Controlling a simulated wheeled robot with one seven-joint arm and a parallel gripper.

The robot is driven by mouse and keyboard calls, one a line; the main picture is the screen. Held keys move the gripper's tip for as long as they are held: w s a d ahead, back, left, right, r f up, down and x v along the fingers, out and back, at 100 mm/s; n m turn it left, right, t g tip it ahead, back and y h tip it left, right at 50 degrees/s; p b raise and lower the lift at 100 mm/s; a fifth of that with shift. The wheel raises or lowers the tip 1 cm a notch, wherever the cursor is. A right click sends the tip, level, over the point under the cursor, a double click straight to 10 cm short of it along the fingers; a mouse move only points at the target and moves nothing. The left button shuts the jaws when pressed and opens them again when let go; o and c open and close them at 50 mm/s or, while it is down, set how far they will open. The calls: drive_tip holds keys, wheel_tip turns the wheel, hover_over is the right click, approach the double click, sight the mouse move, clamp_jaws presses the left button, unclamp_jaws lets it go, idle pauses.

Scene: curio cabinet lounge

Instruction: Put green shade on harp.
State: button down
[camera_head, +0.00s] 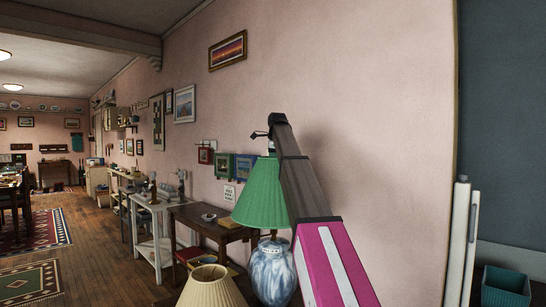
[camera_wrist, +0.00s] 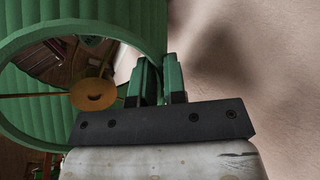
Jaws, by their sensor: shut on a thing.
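The pleated green shade (camera_head: 262,195) is upright in the head view, just above the neck of a blue-and-white lamp base (camera_head: 272,272). My gripper (camera_wrist: 162,82) is shut on the shade's rim in the wrist view, where the green shade (camera_wrist: 85,12) shows as an open ring. Inside the ring is a brass disc (camera_wrist: 93,93) with a thin rod running left. The harp is hidden by the shade in the head view. I cannot tell whether the shade touches it. My gripper's fingers are hidden in the head view.
A cream pleated shade (camera_head: 212,288) stands close at the lower left. A dark wooden table (camera_head: 207,222) and a white table (camera_head: 153,222) line the pink wall behind. A teal bin (camera_head: 505,290) is at the lower right. Open wood floor lies left.

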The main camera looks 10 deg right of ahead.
drive_tip(key=shift+f, duration=0.75)
drive_tip(key=c, duration=1.1)
unclamp_jaws()
drive_tip(key=v, duration=1.1)
drive_tip(key=shift+f, duration=0.15)
